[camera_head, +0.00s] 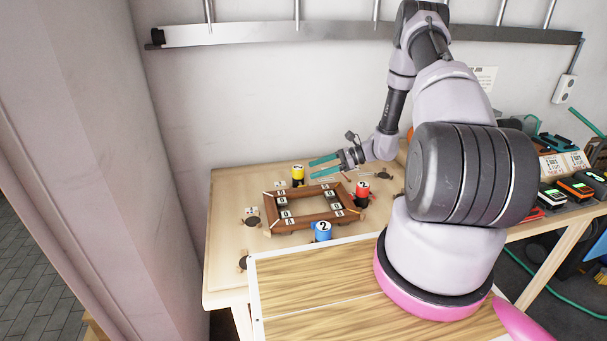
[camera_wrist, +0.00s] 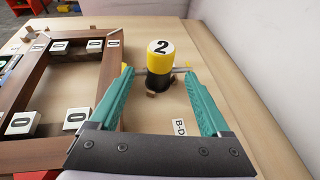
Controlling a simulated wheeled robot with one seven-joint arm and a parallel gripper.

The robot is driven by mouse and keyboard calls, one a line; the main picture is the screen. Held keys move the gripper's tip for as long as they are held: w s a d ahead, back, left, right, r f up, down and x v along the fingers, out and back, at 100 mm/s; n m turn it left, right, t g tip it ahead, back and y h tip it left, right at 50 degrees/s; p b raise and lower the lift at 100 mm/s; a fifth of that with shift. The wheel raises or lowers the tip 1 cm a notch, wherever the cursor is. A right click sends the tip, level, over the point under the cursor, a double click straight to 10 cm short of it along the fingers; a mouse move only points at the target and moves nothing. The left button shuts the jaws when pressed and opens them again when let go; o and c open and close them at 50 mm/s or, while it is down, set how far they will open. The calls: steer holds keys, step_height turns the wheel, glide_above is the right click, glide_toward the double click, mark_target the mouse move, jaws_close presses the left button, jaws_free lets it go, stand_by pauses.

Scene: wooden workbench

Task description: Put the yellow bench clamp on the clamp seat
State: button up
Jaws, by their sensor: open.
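The yellow bench clamp (camera_head: 298,173) stands upright at the far side of the wooden frame, on the workbench. In the wrist view the yellow clamp (camera_wrist: 160,62) has a white top marked 2, a black lower body and a thin metal bar. My gripper (camera_head: 324,165) is open, just right of the clamp in the head view. In the wrist view its teal fingertips (camera_wrist: 160,76) lie on either side of the clamp; I cannot tell whether they touch it. A label reading B-D (camera_wrist: 180,128) lies near the clamp. I cannot tell which spot is the clamp seat.
The brown wooden frame (camera_head: 275,213) carries several white number blocks. A red clamp (camera_head: 362,195) stands at its right and a blue clamp (camera_head: 322,231) at its front. The bench's far left is clear.

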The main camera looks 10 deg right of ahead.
steer(key=v, duration=0.5)
steer(key=shift+r, duration=0.15)
steer(key=s+a+r+n+g+h, duration=0.1)
steer(key=s+a+r+n+h, duration=0.15)
steer(key=r, duration=0.55)
steer(key=s+a+r+n+h, duration=0.1)
steer(key=s+r+n, duration=0.15)
steer(key=r, duration=0.55)
steer(key=s+a+r+n+g+h, duration=0.1)
steer(key=s+r+n+h, duration=0.15)
steer(key=r, duration=0.65)
steer(key=s+r+n+t+h, duration=0.5)
steer(key=s+r+n, duration=0.3)
steer(key=s+r, duration=0.9)
steer(key=s+t, duration=0.1)
steer(key=s, duration=0.2)
steer(key=shift+s+a+t+h, duration=0.2)
steer(key=shift+a+t+h, duration=0.1)
steer(key=shift+a+h, duration=0.1)
steer(key=shift+n, duration=0.25)
